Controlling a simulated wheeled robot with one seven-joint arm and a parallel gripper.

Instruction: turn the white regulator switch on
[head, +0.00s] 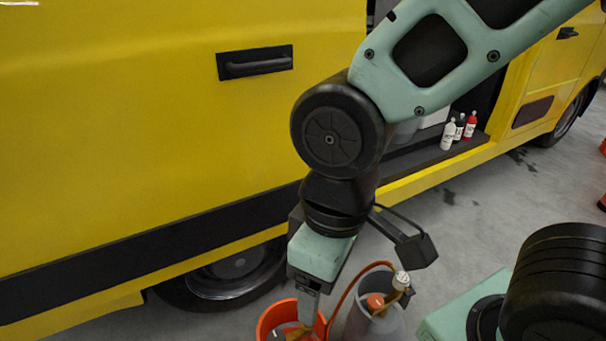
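A white knob (402,279), which looks like the regulator switch, sits on a brownish fitting at the top of a grey cylinder (385,326). An orange cap (376,300) is just left of it, and an orange hose (343,298) loops off to the left. Whether the switch is on or off cannot be made out. My gripper (304,318) points down, left of the cylinder and over or in front of an orange bucket (266,322). One finger shows clearly; the fingertip area is crowded, so its opening is unclear. No contact with the white knob is visible.
A yellow van (120,130) with a black door handle (255,63) fills the left and back. Several small bottles (458,130) stand on its open sill. Something tan lies at the bucket, partly cut off.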

